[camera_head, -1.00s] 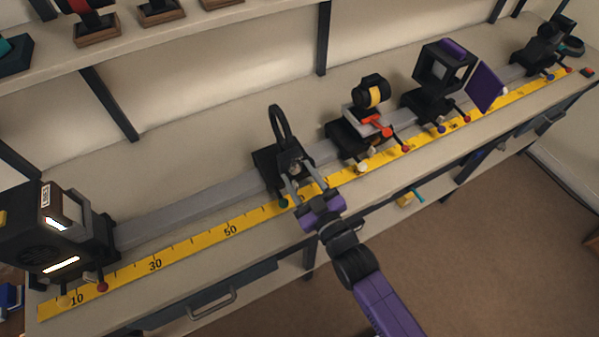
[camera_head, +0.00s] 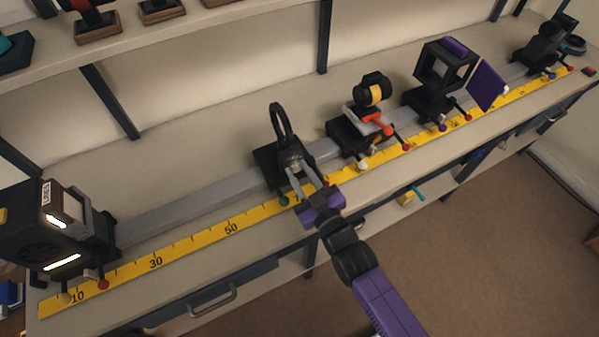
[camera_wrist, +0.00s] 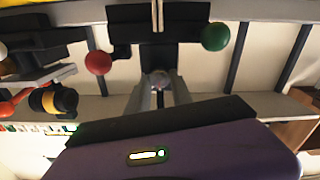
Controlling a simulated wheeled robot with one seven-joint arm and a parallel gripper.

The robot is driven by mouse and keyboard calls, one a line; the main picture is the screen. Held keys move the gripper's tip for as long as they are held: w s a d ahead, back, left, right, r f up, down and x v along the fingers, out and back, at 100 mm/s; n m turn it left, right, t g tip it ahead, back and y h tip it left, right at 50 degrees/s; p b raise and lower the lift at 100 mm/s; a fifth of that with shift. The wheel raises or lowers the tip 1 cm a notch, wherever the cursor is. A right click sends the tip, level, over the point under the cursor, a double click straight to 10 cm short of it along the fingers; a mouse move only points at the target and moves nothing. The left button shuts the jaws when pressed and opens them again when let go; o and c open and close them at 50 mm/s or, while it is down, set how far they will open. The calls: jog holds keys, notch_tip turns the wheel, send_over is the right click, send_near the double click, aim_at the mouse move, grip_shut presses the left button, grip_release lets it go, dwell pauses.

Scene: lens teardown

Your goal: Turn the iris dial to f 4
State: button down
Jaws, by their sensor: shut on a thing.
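A thin black upright ring (camera_head: 279,124) stands on a black carrier on the grey rail. The small round grey knob at its front, seemingly the iris dial (camera_wrist: 160,79), sits between my fingertips. My gripper (camera_head: 293,172) is shut on this knob, reaching in from the front of the bench. In the wrist view the grey fingers (camera_wrist: 160,90) flank the knob, with a red ball (camera_wrist: 98,62) and a green ball (camera_wrist: 215,36) on either side. No f-number marks are readable, so I cannot tell the dial's setting.
A black lamp box (camera_head: 52,235) stands at the left end of the rail. To the right are a carrier with a yellow-banded black barrel (camera_head: 372,91) and a black frame (camera_head: 446,68) with a purple panel. A yellow ruler (camera_head: 190,241) runs along the front.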

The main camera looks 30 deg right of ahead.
jog(key=shift+m+b, duration=0.65)
jog(key=shift+m, duration=1.85)
jog(key=shift+d, duration=0.1)
jog(key=c, duration=1.1)
grip_release()
jog(key=shift+s, duration=0.1)
jog(key=s+b, duration=0.1)
jog(key=s, duration=0.6)
jog(key=shift+s, duration=0.35)
